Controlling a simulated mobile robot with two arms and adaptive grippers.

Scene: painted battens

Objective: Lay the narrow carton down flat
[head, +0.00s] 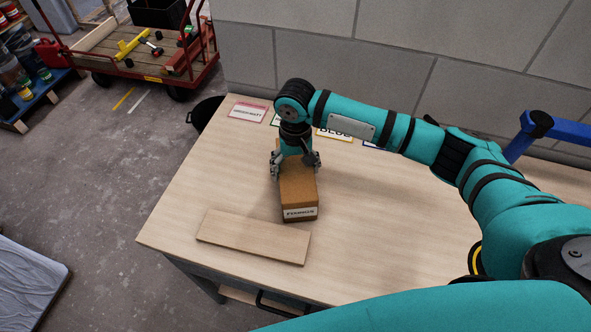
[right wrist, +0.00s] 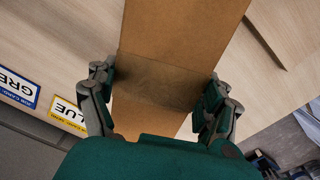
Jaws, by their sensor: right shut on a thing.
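The narrow carton (head: 300,188) is a long brown box with a white printed label on its short near end. It appears to lie flat on the table, its long side running away from me, with its long broad face up. My right gripper (head: 295,164) comes down from above at its far part and is shut on it. In the right wrist view the fingers of the gripper (right wrist: 157,98) press on both sides of the carton (right wrist: 180,30). A darker band crosses the carton between the fingers. My left gripper is not in view.
A flat wooden board (head: 254,237) lies on the table (head: 390,240) just in front of the carton. Name cards, one red-edged (head: 248,112) and one reading BLUE (head: 336,134), lie along the back by the wall. The table right of the carton is clear.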

